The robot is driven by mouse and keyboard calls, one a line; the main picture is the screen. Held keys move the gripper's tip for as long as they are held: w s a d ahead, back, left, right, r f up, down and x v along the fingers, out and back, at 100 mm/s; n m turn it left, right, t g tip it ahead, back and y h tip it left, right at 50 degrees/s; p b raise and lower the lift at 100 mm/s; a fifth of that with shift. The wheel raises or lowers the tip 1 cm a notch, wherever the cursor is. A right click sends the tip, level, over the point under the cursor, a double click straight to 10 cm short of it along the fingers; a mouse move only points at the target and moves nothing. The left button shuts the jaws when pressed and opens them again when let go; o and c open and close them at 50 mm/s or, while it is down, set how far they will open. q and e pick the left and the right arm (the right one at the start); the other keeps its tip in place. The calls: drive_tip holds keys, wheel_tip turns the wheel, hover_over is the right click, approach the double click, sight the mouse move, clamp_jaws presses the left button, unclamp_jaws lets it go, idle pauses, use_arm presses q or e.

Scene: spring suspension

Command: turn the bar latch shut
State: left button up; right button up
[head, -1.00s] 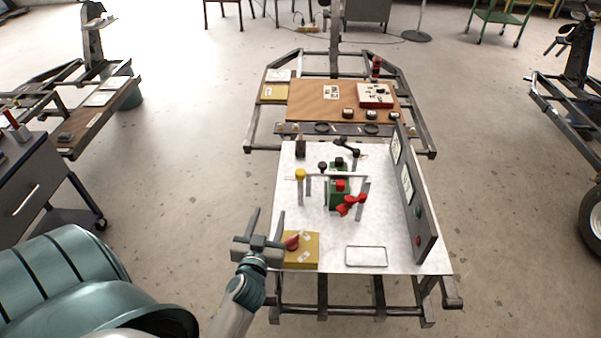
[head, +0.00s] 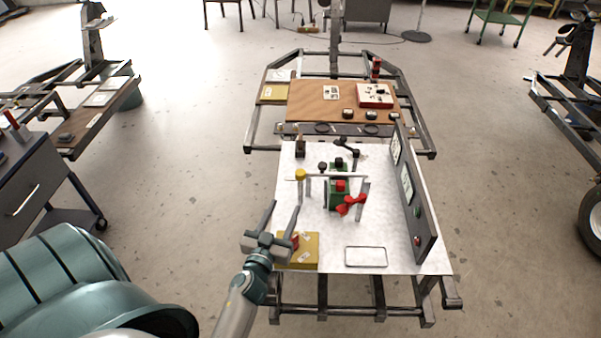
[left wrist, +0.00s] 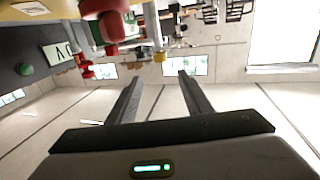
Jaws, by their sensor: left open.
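A thin grey bar (head: 335,176), probably the bar latch, lies across the posts on the white work table (head: 300,220). A yellow knob (head: 300,174) stands at its left end; a yellow tip also shows between my fingers in the left wrist view (left wrist: 159,57). A green block with a red top (head: 340,187) and a red handle (head: 351,204) stand by the bar. My left gripper (head: 284,206) is open and empty, in front of the yellow knob and apart from it. Its fingers also show in the left wrist view (left wrist: 160,77). My right gripper is out of view.
A yellow box (head: 303,252) with a red knob, partly hidden by my left gripper, sits at the near left corner. A grey upright panel (head: 420,205) closes the right side. A flat outlined rectangle (head: 366,257) lies at the front, with bare table around it.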

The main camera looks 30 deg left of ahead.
use_arm(q)
approach(299, 177)
drive_tip(key=w, duration=0.2)
drive_tip(key=x, duration=0.9)
drive_tip(key=shift+s+a+p, duration=0.1)
drive_tip(key=shift+a+p, duration=0.2)
drive_tip(key=shift+w+a, duration=0.15)
drive_tip(key=shift+w, duration=0.35)
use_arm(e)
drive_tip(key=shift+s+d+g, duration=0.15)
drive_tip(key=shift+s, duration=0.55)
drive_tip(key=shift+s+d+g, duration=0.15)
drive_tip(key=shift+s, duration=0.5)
use_arm(q)
drive_tip(key=c, duration=1)
drive_tip(key=shift+c, duration=0.3)
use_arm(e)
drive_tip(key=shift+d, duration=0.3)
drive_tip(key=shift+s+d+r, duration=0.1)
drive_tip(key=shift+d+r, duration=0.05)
